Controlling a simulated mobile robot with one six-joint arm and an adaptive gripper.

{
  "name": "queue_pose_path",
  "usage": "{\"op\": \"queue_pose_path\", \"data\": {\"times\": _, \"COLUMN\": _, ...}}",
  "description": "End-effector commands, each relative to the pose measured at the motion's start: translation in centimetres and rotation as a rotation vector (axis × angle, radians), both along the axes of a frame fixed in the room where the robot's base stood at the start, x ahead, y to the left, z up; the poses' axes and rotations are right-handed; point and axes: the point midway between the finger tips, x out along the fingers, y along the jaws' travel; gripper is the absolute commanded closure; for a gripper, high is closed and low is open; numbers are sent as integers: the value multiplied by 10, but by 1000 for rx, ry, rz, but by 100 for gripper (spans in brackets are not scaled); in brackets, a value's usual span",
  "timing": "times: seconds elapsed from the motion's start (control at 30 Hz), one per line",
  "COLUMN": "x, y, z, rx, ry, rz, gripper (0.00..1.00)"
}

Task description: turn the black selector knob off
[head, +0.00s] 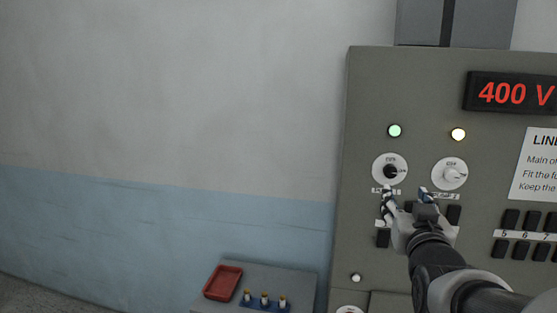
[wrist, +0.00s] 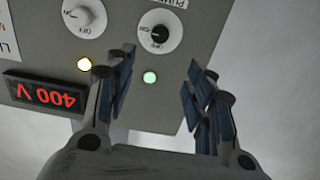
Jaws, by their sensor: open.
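The black selector knob (head: 390,171) sits on a round white dial on the grey panel, under a lit green lamp (head: 394,131). In the wrist view, which sees the panel upside down, the black knob (wrist: 160,34) is at the top middle, beyond the fingertips. Its exact pointing direction is too small to tell. My gripper (head: 407,194) is open and empty, just below the dials in the head view. The wrist view shows its two fingers (wrist: 160,72) spread apart, with the green lamp (wrist: 150,77) visible between them. I see no contact with the knob.
A red 400 V display (head: 513,94) is at upper right, with black switches (head: 510,220) below. A red tray (head: 222,282) is at lower left. The wall side is clear.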

Motion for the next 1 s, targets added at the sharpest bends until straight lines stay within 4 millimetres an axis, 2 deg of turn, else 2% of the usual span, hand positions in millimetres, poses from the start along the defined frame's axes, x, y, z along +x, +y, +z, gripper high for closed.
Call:
{"op": "queue_pose_path", "data": {"times": 0.6, "x": 123, "y": -34, "z": 0, "rx": 0, "ry": 3, "rz": 2, "gripper": 51}}
{"op": "queue_pose_path", "data": {"times": 0.8, "x": 148, "y": -42, "z": 0, "rx": -1, "ry": 1, "rz": 1, "gripper": 51}}
{"op": "queue_pose_path", "data": {"times": 1.0, "x": 156, "y": -44, "z": -1, "rx": 1, "ry": 2, "rz": 1, "gripper": 51}}
